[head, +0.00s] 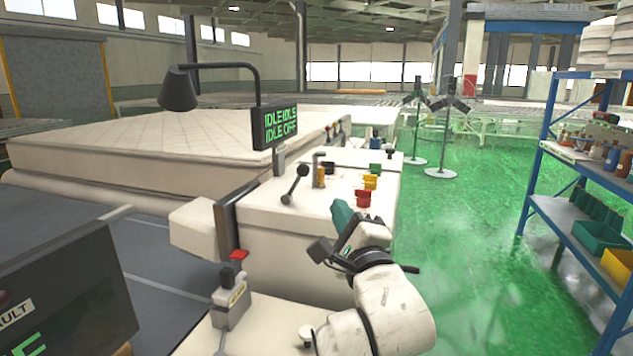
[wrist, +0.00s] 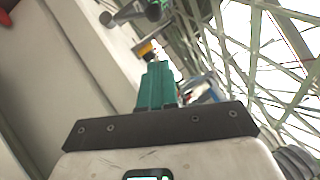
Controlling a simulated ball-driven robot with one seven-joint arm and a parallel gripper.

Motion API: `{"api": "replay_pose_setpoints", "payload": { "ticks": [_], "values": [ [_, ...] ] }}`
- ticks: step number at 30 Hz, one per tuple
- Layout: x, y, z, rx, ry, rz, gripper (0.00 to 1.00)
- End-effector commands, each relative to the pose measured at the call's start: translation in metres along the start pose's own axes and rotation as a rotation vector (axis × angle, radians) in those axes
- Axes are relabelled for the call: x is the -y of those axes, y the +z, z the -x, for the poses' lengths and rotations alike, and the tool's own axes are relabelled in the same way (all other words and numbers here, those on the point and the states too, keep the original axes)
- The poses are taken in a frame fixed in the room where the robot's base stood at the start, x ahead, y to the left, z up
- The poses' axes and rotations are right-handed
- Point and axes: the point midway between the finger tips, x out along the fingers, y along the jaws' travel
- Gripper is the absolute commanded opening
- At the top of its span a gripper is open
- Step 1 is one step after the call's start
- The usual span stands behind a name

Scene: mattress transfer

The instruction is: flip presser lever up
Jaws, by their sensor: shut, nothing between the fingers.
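A dark lever with round ball ends (head: 295,183) stands tilted on the white machine housing (head: 265,215). I take it as the presser lever, though no label on it is readable. My gripper (head: 341,208) has teal fingers and is shut and empty, in front of the housing and to the right of the lever, apart from it. In the wrist view my gripper's fingers (wrist: 156,82) point toward the housing top, where a grey lever-like part (wrist: 135,12) shows at the upper edge. The lever's base is partly hard to make out.
Orange, red, yellow and green parts, such as a red knob (head: 363,198), stand on the housing. A display reading IDLE (head: 275,126) hangs above. A mattress (head: 150,145) lies behind at left.

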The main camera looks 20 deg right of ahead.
Motion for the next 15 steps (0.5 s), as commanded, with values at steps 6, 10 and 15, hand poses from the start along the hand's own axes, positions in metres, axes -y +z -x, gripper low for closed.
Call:
{"api": "replay_pose_setpoints", "payload": {
  "ticks": [6,10,15],
  "values": [
    [0.002,0.000,-0.044,-0.002,-0.001,0.001,0.00],
    [0.001,0.012,-0.061,0.002,0.000,0.001,0.00],
    [0.000,0.024,-0.072,0.001,0.001,0.000,0.00]
  ]
}}
